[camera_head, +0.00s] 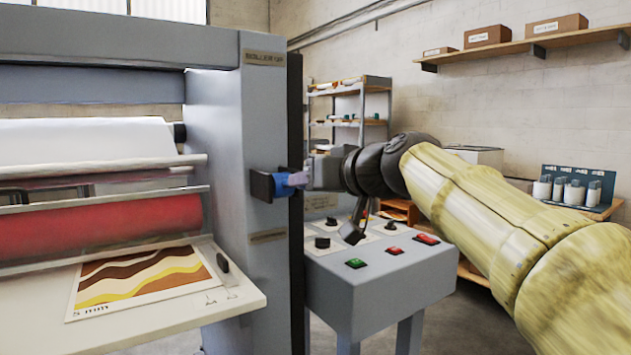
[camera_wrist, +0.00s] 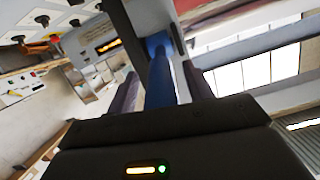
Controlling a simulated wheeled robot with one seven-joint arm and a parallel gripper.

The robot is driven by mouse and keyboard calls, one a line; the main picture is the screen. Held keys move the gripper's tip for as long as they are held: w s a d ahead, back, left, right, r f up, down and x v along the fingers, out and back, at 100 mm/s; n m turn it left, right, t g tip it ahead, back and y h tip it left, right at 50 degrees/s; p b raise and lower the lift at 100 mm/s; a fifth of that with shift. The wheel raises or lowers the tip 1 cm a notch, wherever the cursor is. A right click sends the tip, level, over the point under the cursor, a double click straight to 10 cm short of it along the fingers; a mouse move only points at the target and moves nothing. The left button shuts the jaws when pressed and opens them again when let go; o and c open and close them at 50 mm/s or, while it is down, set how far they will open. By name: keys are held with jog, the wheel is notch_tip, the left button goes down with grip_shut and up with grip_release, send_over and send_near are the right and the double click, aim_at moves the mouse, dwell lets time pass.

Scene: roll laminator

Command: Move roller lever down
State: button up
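The roller lever (camera_head: 279,185) is a blue handle. It sticks out of a dark bracket (camera_head: 262,187) on the side post of the grey laminator (camera_head: 222,150), between an upper label plate reading "ROLLER UP" (camera_head: 264,58) and a lower plate (camera_head: 268,236) too small to read. My gripper (camera_head: 298,179) is at the lever's outer end, coming from the right. In the wrist view the blue lever (camera_wrist: 160,80) lies between my two fingers, with a narrow gap showing on each side. The fingers look open around it; the lever's near end is hidden by the gripper body.
A grey control console (camera_head: 372,285) with knobs and green and red buttons stands below my gripper. A feed table (camera_head: 165,320) with a striped print (camera_head: 140,280) and a red roller (camera_head: 100,228) are at left. Shelves (camera_head: 350,105) stand behind.

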jog(key=shift+r, duration=0.1)
jog(key=b+v, duration=0.4)
jog(key=v, duration=1.3)
jog(key=shift+d, duration=0.2)
jog(key=shift+s, duration=0.1)
